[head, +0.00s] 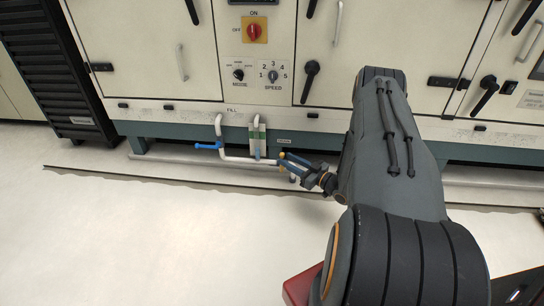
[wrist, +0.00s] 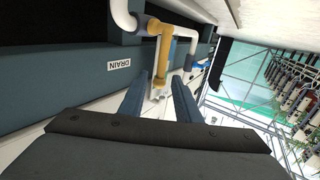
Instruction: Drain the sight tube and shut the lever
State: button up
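The sight tube (head: 257,140) stands upright on the white pipework low on the cabinet front, before a pale green-and-white plate. Its liquid level is too small to read. A yellow lever (wrist: 160,45) hangs from the white pipe beside the DRAIN label (wrist: 118,66); it also shows small in the head view (head: 282,155). A blue lever (head: 206,146) sits at the left, on the fill side, lying sideways. My gripper (wrist: 160,92) has its two blue fingers apart, pointing at the yellow lever's lower end, with nothing clearly held. In the head view my gripper (head: 291,163) is right beside the yellow lever.
The cabinet (head: 160,60) rises above the pipework, with a red knob (head: 254,31) and dials. A dark floor strip (head: 150,178) runs along its foot. Open pale floor (head: 120,240) lies at the left front. A black slatted unit (head: 50,70) stands far left.

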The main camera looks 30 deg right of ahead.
jog(key=b+x, duration=0.3)
jog(key=x, duration=0.4)
jog(key=shift+w, duration=0.35)
jog(key=shift+a, duration=0.1)
grip_shut()
